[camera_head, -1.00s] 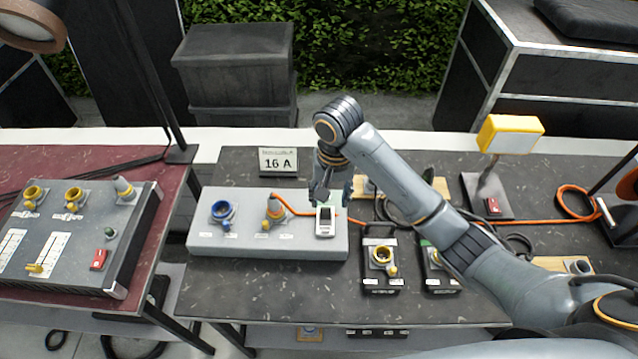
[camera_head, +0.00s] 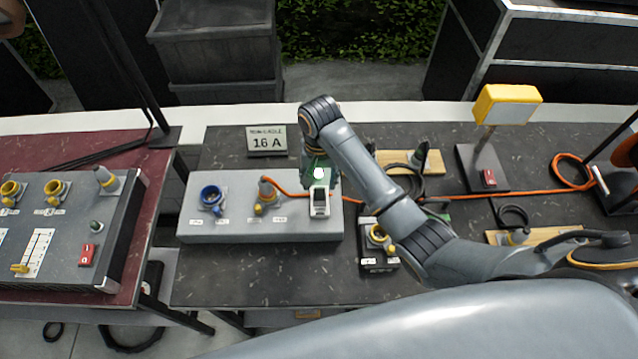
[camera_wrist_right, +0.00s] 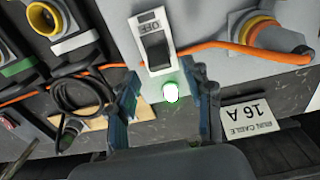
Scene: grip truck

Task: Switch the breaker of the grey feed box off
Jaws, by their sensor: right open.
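The grey feed box (camera_head: 262,231) lies on the dark table in the head view. Its breaker (camera_head: 319,202) is a white unit with a dark rocker near the box's right end. In the right wrist view the breaker (camera_wrist_right: 155,42) shows the word OFF at one end, with a lit green-white lamp (camera_wrist_right: 170,92) beside it. My right gripper (camera_wrist_right: 165,85) is open, its two fingers either side of the lamp and apart from the breaker. In the head view my right gripper (camera_head: 320,172) is partly hidden by its arm. My left gripper is not in view.
A blue socket (camera_head: 211,197) and a yellow-collared plug with an orange cable (camera_head: 266,192) sit left of the breaker. A "16 A" sign (camera_head: 267,141) stands behind. Black socket boxes (camera_head: 378,262) stand right of the feed box. Another panel (camera_head: 75,245) is on the red table.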

